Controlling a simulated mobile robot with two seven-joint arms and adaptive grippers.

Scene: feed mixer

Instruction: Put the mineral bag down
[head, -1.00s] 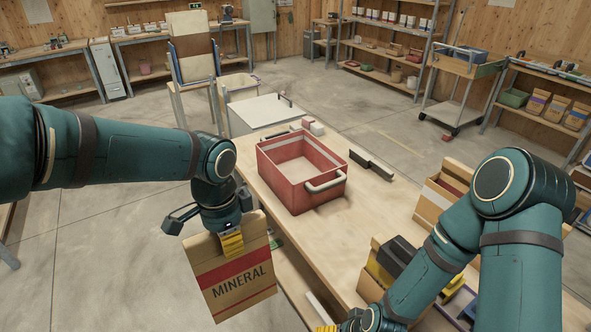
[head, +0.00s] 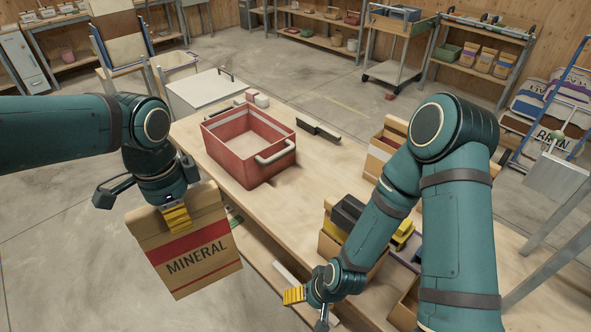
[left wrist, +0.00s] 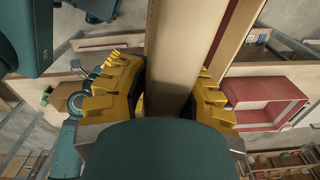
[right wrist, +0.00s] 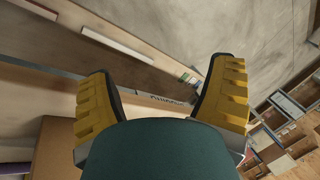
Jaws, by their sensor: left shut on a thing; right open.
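The mineral bag (head: 205,262) is a brown paper bag with a red band and the word MINERAL. My left gripper (head: 177,217) is shut on its top edge and holds it, slightly tilted, in front of the table's left edge. In the left wrist view the bag (left wrist: 185,50) stands between the yellow fingers (left wrist: 168,100). My right gripper (head: 294,295) is at the table's near edge. The right wrist view shows its yellow fingers (right wrist: 165,95) spread with nothing between them.
A red crate (head: 235,165) with a pale handle stands on the wooden table (head: 290,210), empty inside as far as I see. Boxes with yellow and black items (head: 347,213) stand at the right. Bare tabletop shows between them.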

